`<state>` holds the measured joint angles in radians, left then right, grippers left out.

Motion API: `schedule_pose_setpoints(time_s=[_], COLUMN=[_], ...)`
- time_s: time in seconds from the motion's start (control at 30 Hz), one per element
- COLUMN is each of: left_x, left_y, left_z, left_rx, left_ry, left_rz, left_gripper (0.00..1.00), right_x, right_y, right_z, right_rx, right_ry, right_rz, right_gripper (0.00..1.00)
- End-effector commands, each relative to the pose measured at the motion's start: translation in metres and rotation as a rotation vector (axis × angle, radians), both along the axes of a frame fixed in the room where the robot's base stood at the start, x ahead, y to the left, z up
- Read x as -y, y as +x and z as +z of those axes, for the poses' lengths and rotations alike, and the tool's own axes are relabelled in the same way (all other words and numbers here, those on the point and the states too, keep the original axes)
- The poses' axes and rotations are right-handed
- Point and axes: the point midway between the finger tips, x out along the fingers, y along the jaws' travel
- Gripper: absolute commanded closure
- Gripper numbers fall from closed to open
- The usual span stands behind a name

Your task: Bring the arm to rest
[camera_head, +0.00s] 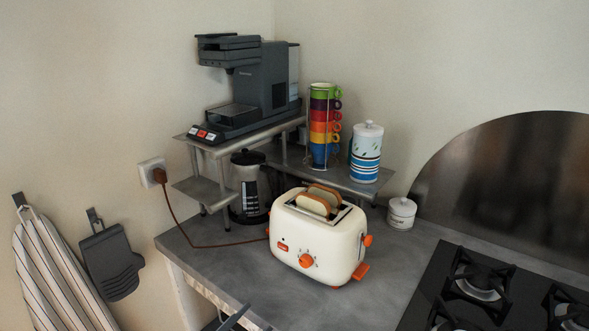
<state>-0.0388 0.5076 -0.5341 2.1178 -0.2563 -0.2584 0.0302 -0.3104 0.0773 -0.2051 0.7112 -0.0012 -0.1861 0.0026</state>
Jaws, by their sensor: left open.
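My left gripper (235,318) shows only in part at the bottom edge, as dark finger pieces in front of the counter's front edge. It is open, and I see nothing between its fingers. It is apart from the toaster. The rest of the left arm is out of the picture. My right gripper is not in view. A cream toaster (310,247) with orange knobs stands on the grey counter (215,262), with two bread slices (318,199) standing up in its slots.
A metal shelf (200,190) holds a coffee machine (262,85), stacked coloured cups (322,125) and a canister (366,152). A dark pot (248,190) and small white jar (401,213) stand nearby. A gas hob (475,280) is right. A cord runs to the wall socket (152,172).

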Motion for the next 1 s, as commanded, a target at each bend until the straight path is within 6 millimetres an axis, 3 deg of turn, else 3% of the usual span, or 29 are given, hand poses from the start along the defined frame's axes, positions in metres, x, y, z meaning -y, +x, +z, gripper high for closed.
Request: schedule_pose_setpoints(time_s=[0.17,0.33,0.47,0.57,0.77,1.0], left_x=[-0.021,-0.053,-0.081,-0.101,-0.134,-0.158], left_y=[0.016,0.020,0.006,-0.016,-0.084,-0.200], left_z=[-0.060,-0.148,-0.225,-0.281,-0.383,-0.478], left_rx=[-0.119,-0.290,-0.440,-0.556,-0.784,-1.051], left_ry=[0.015,0.030,0.041,0.046,0.054,0.059], left_rz=[0.071,0.169,0.250,0.310,0.421,0.541], left_gripper=[0.55,0.55,0.55,0.55,0.55,0.55], right_x=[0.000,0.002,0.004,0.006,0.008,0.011], right_y=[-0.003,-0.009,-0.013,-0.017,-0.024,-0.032], right_z=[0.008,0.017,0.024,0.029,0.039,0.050], right_rx=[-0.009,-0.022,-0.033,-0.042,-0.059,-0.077], right_ry=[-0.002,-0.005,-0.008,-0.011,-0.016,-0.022], right_rz=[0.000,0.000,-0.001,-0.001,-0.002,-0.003], right_gripper=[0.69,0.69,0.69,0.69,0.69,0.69])
